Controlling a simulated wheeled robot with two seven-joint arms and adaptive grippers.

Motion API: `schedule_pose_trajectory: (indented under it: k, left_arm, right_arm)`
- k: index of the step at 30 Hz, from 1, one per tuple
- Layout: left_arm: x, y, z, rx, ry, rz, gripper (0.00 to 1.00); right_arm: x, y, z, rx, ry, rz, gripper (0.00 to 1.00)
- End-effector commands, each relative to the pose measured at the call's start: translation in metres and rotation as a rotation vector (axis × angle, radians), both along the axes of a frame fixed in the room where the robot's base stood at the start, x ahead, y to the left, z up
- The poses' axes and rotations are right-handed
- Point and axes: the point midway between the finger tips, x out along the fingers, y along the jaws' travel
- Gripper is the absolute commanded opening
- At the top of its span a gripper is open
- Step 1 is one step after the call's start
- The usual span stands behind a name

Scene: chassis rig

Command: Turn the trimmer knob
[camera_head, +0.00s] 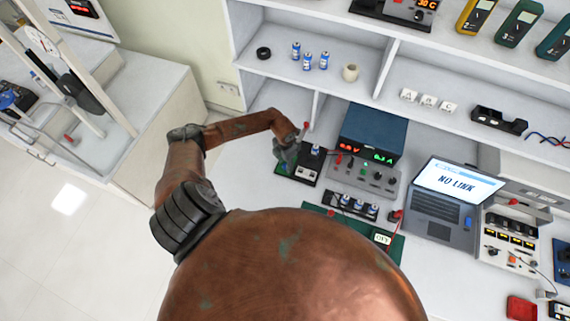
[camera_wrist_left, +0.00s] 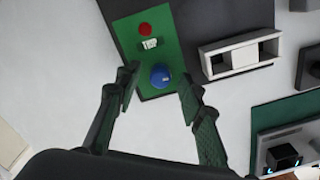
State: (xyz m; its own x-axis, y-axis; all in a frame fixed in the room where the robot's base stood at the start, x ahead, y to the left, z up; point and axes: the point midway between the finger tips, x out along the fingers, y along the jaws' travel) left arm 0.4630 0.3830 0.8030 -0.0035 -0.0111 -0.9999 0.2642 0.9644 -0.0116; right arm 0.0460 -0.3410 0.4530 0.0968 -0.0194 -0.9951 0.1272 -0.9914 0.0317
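The trimmer knob (camera_wrist_left: 161,76) is a round blue knob on a small green board (camera_wrist_left: 152,14) in the left wrist view. A "TRIP" label (camera_wrist_left: 150,44) and a red round part (camera_wrist_left: 145,29) are on the same board. My left gripper (camera_wrist_left: 159,86) is open, with one finger on each side of the knob in that view. Gaps show between fingers and knob; I cannot tell the height between them. In the head view, my left gripper (camera_head: 288,152) is over the left end of a dark base (camera_head: 309,172) and hides the knob.
To the right stand a blue power supply (camera_head: 374,132), a grey panel (camera_head: 364,179), a battery holder (camera_head: 352,206) and a laptop (camera_head: 447,190) reading "NO LINK". Shelves (camera_head: 330,82) rise behind. White bench top is free left of the board.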

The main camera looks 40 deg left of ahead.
Motion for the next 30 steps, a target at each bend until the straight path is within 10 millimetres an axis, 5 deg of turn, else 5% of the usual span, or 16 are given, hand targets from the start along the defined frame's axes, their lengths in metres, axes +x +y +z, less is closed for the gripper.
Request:
schedule_pose_trajectory:
  k: [16, 30]
  left_arm:
    - [0.001, 0.003, 0.1, 0.002, -0.003, -0.002, 0.36]
    - [0.001, 0.002, 0.116, 0.001, 0.0, 0.0, 0.36]
  right_arm:
    - [0.001, 0.001, 0.0, 0.001, -0.001, 0.0, 0.0]
    - [0.001, 0.001, 0.0, 0.001, -0.001, 0.0, 0.0]
